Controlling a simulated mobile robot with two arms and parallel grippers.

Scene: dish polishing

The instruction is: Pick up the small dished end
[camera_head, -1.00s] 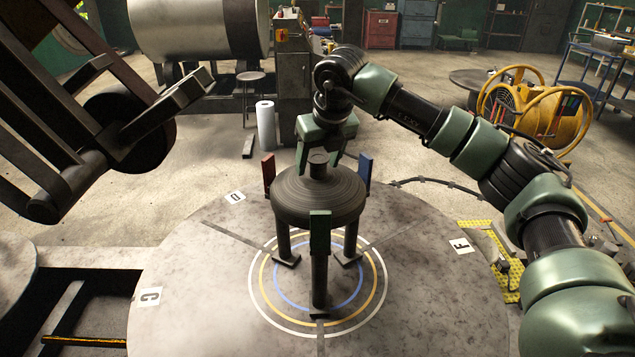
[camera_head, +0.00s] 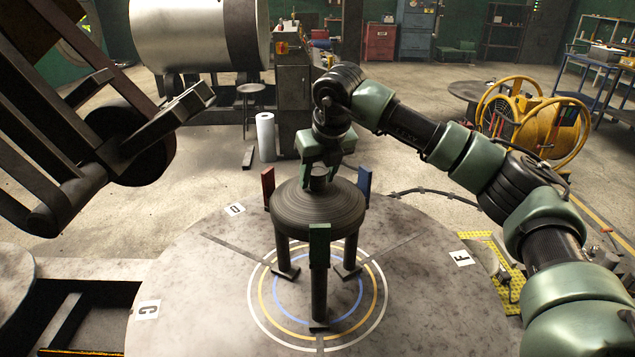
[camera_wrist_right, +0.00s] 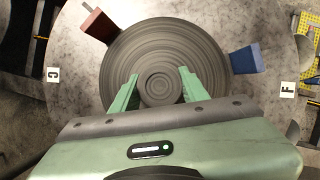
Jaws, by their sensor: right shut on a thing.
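The small dished end (camera_head: 319,210) is a dark grey round disc with a short knob on top. It rests level on a stand with three dark legs (camera_head: 319,290). My right gripper (camera_head: 320,170) comes down from above and is shut on the knob. The right wrist view shows the dished end (camera_wrist_right: 160,45) with the green fingers of the right gripper (camera_wrist_right: 159,85) on either side of its knob. The disc still sits between the stand's coloured posts. No left gripper shows.
The stand has a red post (camera_head: 268,187), a blue post (camera_head: 364,185) and a green post (camera_head: 319,234) around the disc. It stands on a round grey table (camera_head: 200,290) with coloured rings. A brown frame with a black wheel (camera_head: 130,145) hangs at the left.

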